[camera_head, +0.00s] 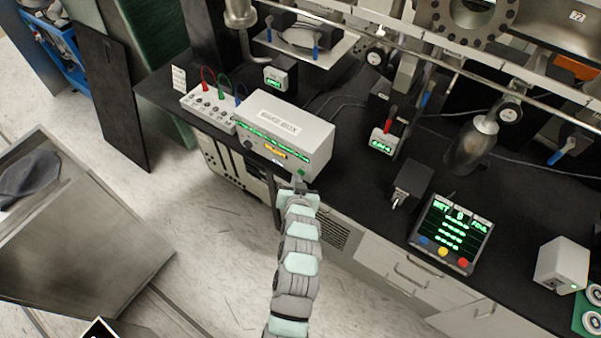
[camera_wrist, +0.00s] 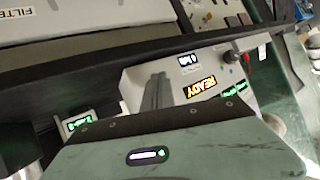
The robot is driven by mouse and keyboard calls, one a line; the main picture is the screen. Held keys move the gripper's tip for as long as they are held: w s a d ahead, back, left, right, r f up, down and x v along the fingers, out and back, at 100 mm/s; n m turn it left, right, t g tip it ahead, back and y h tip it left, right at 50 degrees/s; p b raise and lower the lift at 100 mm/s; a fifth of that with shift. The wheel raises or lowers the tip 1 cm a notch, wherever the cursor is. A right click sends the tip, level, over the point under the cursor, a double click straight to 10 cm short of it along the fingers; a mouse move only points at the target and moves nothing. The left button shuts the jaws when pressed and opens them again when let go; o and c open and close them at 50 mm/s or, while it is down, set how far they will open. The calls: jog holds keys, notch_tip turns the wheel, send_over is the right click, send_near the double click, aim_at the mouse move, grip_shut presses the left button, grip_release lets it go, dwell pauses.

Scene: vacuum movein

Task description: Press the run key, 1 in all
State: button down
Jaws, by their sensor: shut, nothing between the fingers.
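A white box labelled "BAKE BOX" (camera_head: 280,115) stands on the black bench. Its front has a green-lit strip, an amber display, a dark knob and a green button (camera_head: 301,172) near the right end. No "run" marking is readable, so I cannot tell for sure which key it is. My gripper (camera_head: 299,185) is shut and empty, close in front of the box's lower right front, by the green button. In the wrist view the shut fingers (camera_wrist: 157,92) point at the box's front (camera_wrist: 220,75), which shows "READY" in amber. Contact cannot be told, and the fingers hide part of the front.
A socket panel with coloured cables (camera_head: 208,108) is left of the box. A dark console (camera_head: 449,235) with blue, yellow and red buttons stands to the right, past a small black switch box (camera_head: 411,185). Metal pipework hangs over the back. Open floor lies left of my arm.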

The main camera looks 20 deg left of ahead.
jog(key=shift+w+d, duration=0.1)
jog(key=shift+w, duration=0.25)
jog(key=shift+s, duration=0.15)
dwell(0.4)
jog(key=shift+s+a, duration=0.2)
jog(key=shift+s, duration=0.45)
jog(key=shift+s, duration=0.1)
jog(key=s, duration=0.1)
jog(key=s+a+p, duration=0.1)
jog(key=s, duration=0.1)
jog(key=s+p, duration=0.1)
jog(key=shift+s+a, duration=0.25)
jog(key=shift+s, duration=0.05)
jog(key=shift+d, duration=0.1)
dwell(0.5)
